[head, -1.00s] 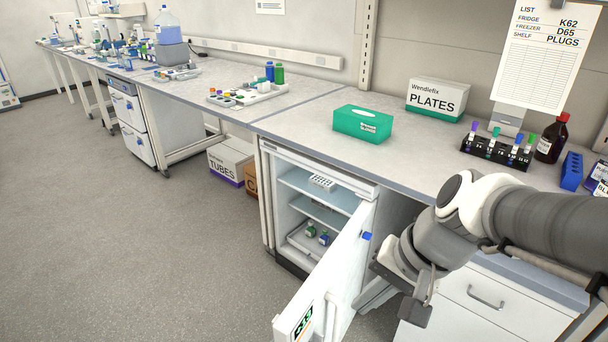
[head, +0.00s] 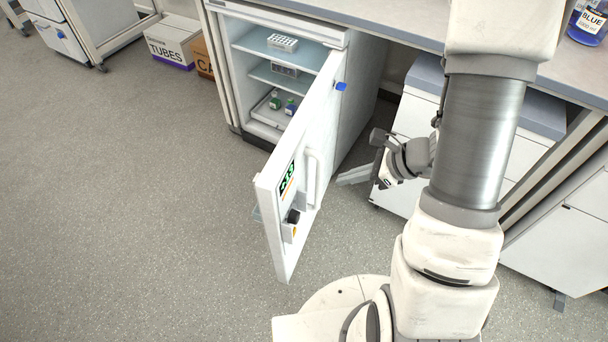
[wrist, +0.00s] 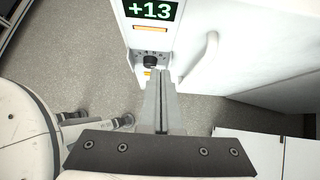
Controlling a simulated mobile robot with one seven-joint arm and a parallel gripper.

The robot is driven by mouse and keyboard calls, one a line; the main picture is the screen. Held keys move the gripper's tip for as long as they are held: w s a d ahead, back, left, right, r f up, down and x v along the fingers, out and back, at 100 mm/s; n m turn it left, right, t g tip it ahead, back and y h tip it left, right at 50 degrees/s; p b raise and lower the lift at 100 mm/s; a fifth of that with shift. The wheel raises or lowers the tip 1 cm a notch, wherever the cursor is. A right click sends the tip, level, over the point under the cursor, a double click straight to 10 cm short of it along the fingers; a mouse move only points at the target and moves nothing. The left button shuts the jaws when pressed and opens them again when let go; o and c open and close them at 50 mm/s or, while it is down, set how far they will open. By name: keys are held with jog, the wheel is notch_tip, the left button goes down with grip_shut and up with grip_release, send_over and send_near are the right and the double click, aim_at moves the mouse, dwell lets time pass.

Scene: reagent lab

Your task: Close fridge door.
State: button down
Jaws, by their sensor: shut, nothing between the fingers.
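The fridge (head: 282,22) stands under the bench with its white door (head: 300,150) swung wide open toward the floor space in front. The door's outer face, with a green display and a vertical handle (head: 312,178), is turned toward my arm. My gripper (head: 342,181) is shut and empty, to the right of the door and apart from it in the head view. In the wrist view the shut fingers (wrist: 163,75) point at the door's outer face (wrist: 190,25), which has a +13 display, a dark knob and the handle (wrist: 207,62). Whether the fingertips touch it is unclear.
Inside the fridge are a white rack (head: 283,42) and small bottles (head: 283,103). A white drawer cabinet (head: 420,115) stands right of my gripper. A TUBES box (head: 172,40) is at upper left. The floor left of the door is clear.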

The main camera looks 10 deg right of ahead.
aim_at(291, 184)
jog(key=shift+w+a+r+b+x, duration=0.15)
jog(key=shift+a+r+b+x, duration=0.35)
jog(key=shift+x, duration=1.65)
jog(key=shift+w+a+r+b+x, duration=0.15)
jog(key=shift+b+x, duration=0.6)
jog(key=shift+x, duration=1.4)
jog(key=shift+w+a+r+b+x, duration=0.2)
jog(key=shift+r+b+x, duration=0.3)
jog(key=shift+x, duration=1.65)
jog(key=shift+a+f, duration=0.1)
jog(key=shift+f, duration=0.05)
